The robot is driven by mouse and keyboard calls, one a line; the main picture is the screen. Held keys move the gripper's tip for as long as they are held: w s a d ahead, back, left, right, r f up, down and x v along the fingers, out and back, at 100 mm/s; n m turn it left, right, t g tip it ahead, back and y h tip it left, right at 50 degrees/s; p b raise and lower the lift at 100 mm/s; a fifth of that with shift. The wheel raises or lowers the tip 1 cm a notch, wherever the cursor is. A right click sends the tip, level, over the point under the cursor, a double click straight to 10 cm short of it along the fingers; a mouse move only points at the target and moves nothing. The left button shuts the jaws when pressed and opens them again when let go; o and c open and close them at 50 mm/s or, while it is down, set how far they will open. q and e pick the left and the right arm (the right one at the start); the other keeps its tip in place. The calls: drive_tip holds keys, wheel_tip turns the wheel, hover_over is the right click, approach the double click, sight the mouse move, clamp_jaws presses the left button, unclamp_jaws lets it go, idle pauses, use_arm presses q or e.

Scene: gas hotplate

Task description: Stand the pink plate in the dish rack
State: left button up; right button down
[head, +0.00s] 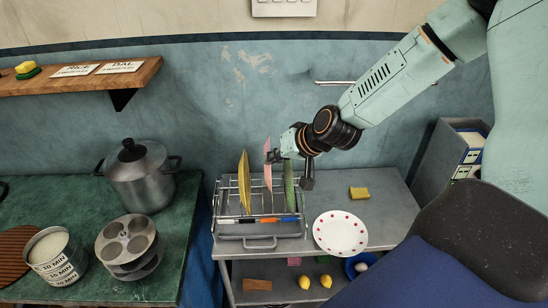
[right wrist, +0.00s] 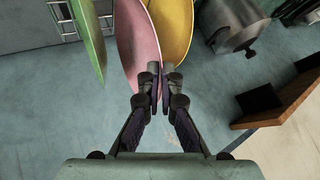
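The pink plate (head: 267,172) is upright, edge-on, between the yellow plate (head: 244,182) and the green plate (head: 290,185) at the dish rack (head: 260,243). Its top edge is higher than theirs. I cannot tell whether its lower edge rests in the rack. My right gripper (head: 273,156) is at its upper right edge. In the right wrist view the fingers (right wrist: 161,76) are nearly together on the rim of the pink plate (right wrist: 137,42), with the yellow plate (right wrist: 175,28) close on the right and the green plate (right wrist: 88,32) on the left. My left gripper is out of view.
A lidded pot (head: 140,180) stands on the green counter at left. A wooden shelf (head: 75,82) juts out above.

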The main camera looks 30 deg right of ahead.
drive_tip(key=shift+a+f+b, duration=0.25)
drive_tip(key=shift+f+b, duration=0.45)
drive_tip(key=shift+f, duration=0.1)
drive_tip(key=shift+d+f+b, duration=0.15)
drive_tip(key=shift+f+b, duration=1.1)
drive_tip(key=shift+f, duration=0.15)
drive_tip(key=shift+d+f+b, duration=0.1)
drive_tip(key=shift+f+b, duration=1.1)
drive_tip(key=shift+f, duration=0.35)
drive_tip(key=shift+a, duration=0.15)
drive_tip(key=c, duration=2.1)
unclamp_jaws()
drive_tip(key=o, duration=0.5)
drive_tip(key=shift+o, duration=0.8)
